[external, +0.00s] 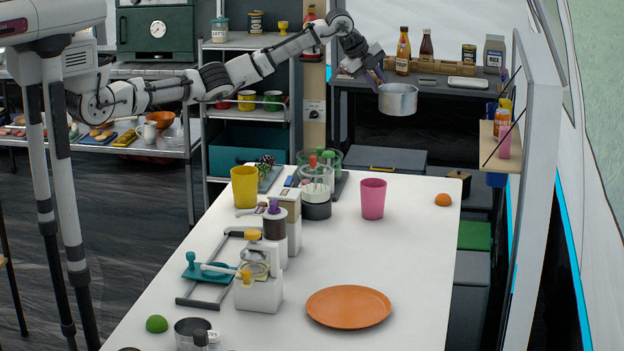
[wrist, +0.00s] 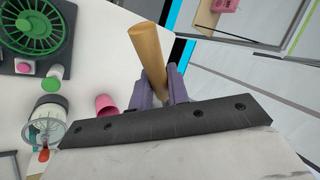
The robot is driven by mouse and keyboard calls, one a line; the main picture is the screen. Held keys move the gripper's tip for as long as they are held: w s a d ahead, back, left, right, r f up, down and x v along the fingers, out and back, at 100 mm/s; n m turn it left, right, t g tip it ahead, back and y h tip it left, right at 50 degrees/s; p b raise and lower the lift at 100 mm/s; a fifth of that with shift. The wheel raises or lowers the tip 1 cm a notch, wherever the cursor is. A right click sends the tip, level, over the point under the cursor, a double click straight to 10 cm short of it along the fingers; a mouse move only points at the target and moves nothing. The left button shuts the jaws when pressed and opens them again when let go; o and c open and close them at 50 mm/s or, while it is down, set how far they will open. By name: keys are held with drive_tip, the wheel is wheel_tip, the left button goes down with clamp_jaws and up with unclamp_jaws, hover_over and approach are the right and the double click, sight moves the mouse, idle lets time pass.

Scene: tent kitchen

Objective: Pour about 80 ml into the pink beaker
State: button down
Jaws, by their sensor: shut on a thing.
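The pink beaker (external: 373,199) stands upright on the white table, right of its middle. It also shows in the wrist view (wrist: 106,105), at the left of my gripper. My gripper (external: 377,76) is shut on the tan handle (wrist: 147,50) of a metal saucepan (external: 398,100). The purple fingers (wrist: 161,88) sit on either side of that handle in the wrist view. The saucepan is held in the air beyond the table's far end, above and behind the beaker, and looks about level. Its contents cannot be seen, and its bowl is not discernible in the wrist view.
A yellow cup (external: 244,187) and a clear-topped appliance (external: 316,192) stand left of the beaker. An orange plate (external: 348,307) lies nearer the front. A wall panel with a small shelf (external: 489,143) rises at the right. The table right of the beaker is mostly clear.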

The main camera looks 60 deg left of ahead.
drive_tip(key=shift+w+a+r, duration=0.15)
drive_tip(key=shift+a, duration=0.4)
drive_tip(key=shift+a+f, duration=0.15)
drive_tip(key=shift+f, duration=0.25)
wheel_tip(320, 180, down, 20)
drive_tip(key=shift+r, duration=0.15)
drive_tip(key=shift+r, duration=0.1)
drive_tip(key=s+d+r+m+t+y+b, duration=0.1)
drive_tip(key=s+r+t+b, duration=0.3)
drive_tip(key=b, duration=0.5)
drive_tip(key=s+d+r+m+t+y+b, duration=0.1)
drive_tip(key=s+d+r+t+b, duration=0.3)
drive_tip(key=b, duration=0.4)
drive_tip(key=shift+s+d+r+t+y+b, duration=0.2)
drive_tip(key=shift+s+r+t+y+b, duration=0.2)
drive_tip(key=shift+s+r+t+y, duration=0.4)
